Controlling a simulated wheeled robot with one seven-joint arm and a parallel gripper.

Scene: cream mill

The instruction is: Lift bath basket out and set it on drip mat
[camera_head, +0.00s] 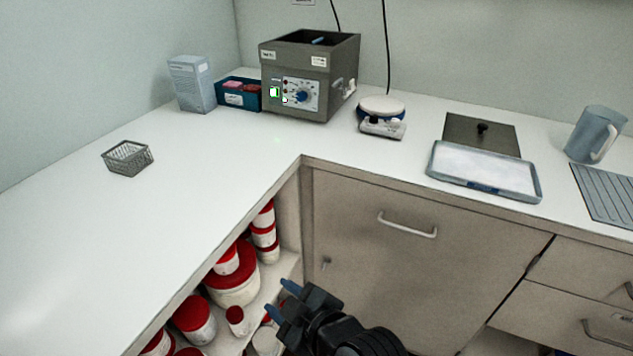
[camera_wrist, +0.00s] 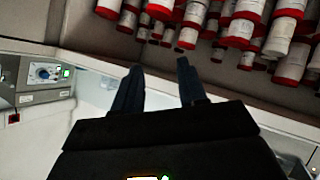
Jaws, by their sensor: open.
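The grey water bath (camera_head: 285,87) stands on the counter at the back, open on top, its control dial facing forward. A small blue piece (camera_head: 318,41) shows inside the bath; I cannot tell whether it belongs to a basket, and the rest of the interior is hidden. A grey wire basket (camera_head: 127,158) stands on the left counter. The ribbed grey drip mat (camera_head: 605,195) lies at the right edge, partly cut off. My gripper (camera_head: 282,300) is open and empty, in front of the shelf opening, apart from the bath and baskets. Its fingers also show in the wrist view (camera_wrist: 159,66).
A white-topped device (camera_head: 381,118), a shallow tray (camera_head: 485,172), a dark lid (camera_head: 482,131) and a blue-grey jug (camera_head: 595,134) stand right of the bath. A box (camera_head: 191,84) and blue bin (camera_head: 239,94) are left of it. Red-lidded tubs (camera_head: 233,285) fill the shelf below.

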